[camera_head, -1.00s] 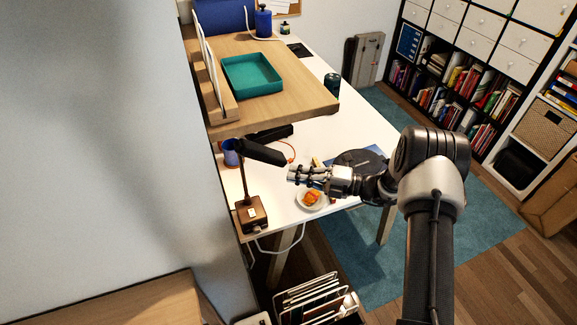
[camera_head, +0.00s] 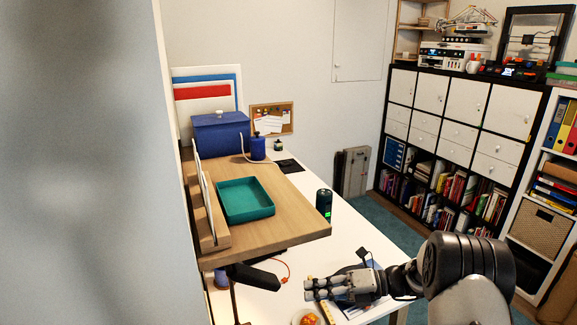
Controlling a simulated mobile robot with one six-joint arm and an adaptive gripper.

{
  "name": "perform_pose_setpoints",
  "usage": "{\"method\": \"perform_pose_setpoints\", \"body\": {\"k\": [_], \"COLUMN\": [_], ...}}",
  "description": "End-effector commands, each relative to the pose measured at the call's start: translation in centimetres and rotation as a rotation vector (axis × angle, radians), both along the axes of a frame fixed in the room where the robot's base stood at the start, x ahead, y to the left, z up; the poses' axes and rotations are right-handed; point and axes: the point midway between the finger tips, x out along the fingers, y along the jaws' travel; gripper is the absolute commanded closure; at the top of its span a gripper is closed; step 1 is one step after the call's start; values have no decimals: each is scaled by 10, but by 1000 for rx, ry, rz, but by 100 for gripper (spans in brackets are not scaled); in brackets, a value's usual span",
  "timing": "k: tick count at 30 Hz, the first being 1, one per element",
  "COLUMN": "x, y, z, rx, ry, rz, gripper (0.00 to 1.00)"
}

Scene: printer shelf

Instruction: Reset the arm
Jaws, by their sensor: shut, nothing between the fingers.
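My gripper (camera_head: 312,289) is at the lower middle of the head view, pointing left, with the arm (camera_head: 470,265) coming in from the lower right. Its fingers are together with nothing seen between them. It is above the white desk (camera_head: 355,230), to the right of the black lamp head (camera_head: 254,275) and apart from it. A plate with orange food (camera_head: 306,318) shows just below the gripper, cut by the picture's bottom edge. A dark round thing on the desk is partly hidden behind the gripper.
A raised wooden shelf (camera_head: 285,215) holds a teal tray (camera_head: 246,199) left of the arm. A dark can (camera_head: 323,205) stands on the desk. A blue box (camera_head: 221,134) is at the back. A cube shelf (camera_head: 455,130) lines the right wall. A grey wall fills the left.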

Motion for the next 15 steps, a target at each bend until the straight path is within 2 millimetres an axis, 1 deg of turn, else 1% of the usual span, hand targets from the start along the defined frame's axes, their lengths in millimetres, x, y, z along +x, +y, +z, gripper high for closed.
{"method": "perform_pose_setpoints", "body": {"k": [1,3,5,6,11,15], "x": [-12,-31,-49,-62,-115,-163], "y": [7,15,19,21,23,17], "z": [21,40,55,65,96,116], "rx": [-66,-158,-233,-279,-454,-586], "ry": [-101,-242,-364,-446,-774,-1058], "rz": [60,151,235,293,545,793], "gripper": [100,100,100,100,100,100]}}
